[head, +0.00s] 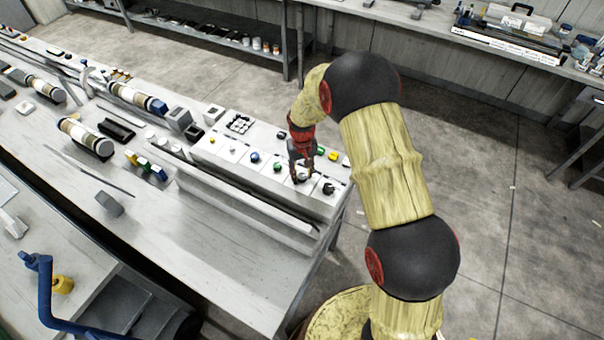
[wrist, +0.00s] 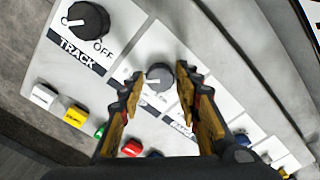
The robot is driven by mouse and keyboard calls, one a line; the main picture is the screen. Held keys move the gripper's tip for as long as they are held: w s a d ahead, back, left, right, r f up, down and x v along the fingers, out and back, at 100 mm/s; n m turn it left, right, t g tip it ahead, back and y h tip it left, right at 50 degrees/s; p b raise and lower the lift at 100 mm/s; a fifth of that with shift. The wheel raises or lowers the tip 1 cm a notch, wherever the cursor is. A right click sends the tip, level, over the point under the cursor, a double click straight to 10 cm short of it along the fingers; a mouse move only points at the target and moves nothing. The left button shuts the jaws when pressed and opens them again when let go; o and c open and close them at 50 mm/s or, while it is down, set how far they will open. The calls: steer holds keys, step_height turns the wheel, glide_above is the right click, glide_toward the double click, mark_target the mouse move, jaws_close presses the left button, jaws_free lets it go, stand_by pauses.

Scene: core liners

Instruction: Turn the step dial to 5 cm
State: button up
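The control panel (head: 205,160) is a long white console on the bench. In the wrist view, a round dark-grey dial (wrist: 160,74) with a pale pointer sits on a white plate between my two fingertips. The plate's lettering is partly hidden by the fingers, so I cannot confirm that it is the step dial or read its setting. My gripper (wrist: 159,82) is open, with one finger on each side of the dial; I cannot tell whether either touches it. In the head view my gripper (head: 301,168) is low over the console's right end.
A black TRACK dial (wrist: 86,22) marked OFF is close by, upper left in the wrist view. Yellow (wrist: 75,115), green and red buttons line the panel edge. More coloured knobs lie left along the console, including a blue one (head: 255,157). Core pieces (head: 85,137) lie farther left.

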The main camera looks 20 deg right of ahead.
mark_target(302, 176)
steer(key=shift+o, duration=1.1)
step_height(302, 176, up, 12)
steer(key=s+r+t+b, duration=0.1)
steer(key=s+r+t, duration=0.1)
steer(key=s+r, duration=0.4)
steer(key=s+r+t+b, duration=0.1)
steer(key=s+r, duration=0.6)
steer(key=s, duration=0.8)
steer(key=s+r+t+b, duration=0.2)
steer(key=s+r, duration=0.4)
steer(key=s, duration=0.4)
steer(key=shift+s+r+t+b, duration=0.25)
steer(key=shift+t+b, duration=0.05)
